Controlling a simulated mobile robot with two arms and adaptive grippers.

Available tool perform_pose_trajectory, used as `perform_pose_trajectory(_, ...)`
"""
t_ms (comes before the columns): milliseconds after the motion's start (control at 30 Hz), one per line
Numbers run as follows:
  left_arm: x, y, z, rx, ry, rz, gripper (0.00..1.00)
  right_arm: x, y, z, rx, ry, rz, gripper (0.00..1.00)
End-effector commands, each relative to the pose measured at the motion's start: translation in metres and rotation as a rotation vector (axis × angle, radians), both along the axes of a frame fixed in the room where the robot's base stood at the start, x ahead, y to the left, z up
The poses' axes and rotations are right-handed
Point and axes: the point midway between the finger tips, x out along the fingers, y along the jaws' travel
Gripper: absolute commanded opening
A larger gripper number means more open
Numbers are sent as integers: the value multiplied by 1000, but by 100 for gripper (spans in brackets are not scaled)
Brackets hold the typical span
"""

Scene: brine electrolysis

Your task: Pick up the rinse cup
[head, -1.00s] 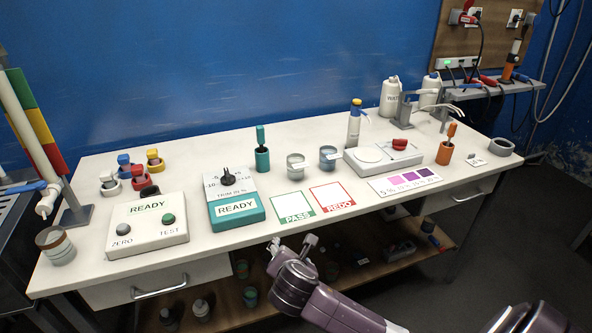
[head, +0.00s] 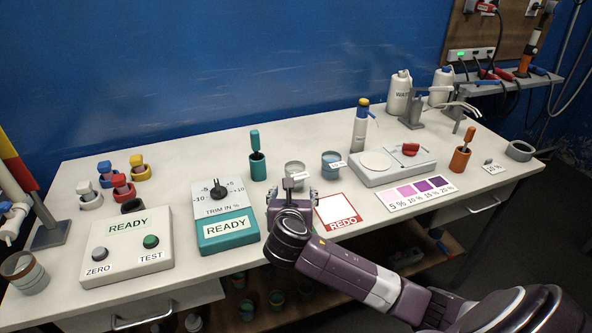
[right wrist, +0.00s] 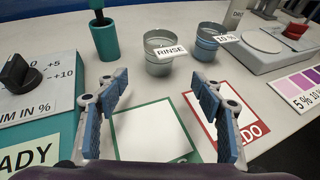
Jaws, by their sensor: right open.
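The rinse cup (right wrist: 158,66) is a small grey cup with a white tag reading RINSE. It stands upright on the white bench, beyond my fingertips and centred between them in the right wrist view. In the head view the cup (head: 294,167) shows just behind my right gripper (head: 292,185), which partly covers it. My right gripper is open and empty above the green-edged PASS card, its two blue-padded fingers (right wrist: 160,88) spread apart and not touching the cup. My left gripper is not in view.
A blue-grey cup tagged 10 % (right wrist: 209,45) stands close to the right of the rinse cup. A teal holder (right wrist: 104,38) stands to its left. The TRIM box (head: 225,222) is left of my gripper, the REDO card (head: 338,214) right.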

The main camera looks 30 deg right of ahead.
Motion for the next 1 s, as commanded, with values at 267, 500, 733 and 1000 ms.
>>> perform_pose_trajectory(267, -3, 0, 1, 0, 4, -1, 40, 24, -18, -13, 2, 2, -2, 62)
perform_pose_trajectory(500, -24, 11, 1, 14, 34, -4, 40, 48, -34, -25, 3, 0, -1, 62)
perform_pose_trajectory(733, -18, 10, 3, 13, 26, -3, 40, 59, -43, -30, 4, 1, -2, 62)
perform_pose_trajectory(1000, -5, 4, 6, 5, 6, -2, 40, 86, -60, -43, 3, 0, -1, 62)
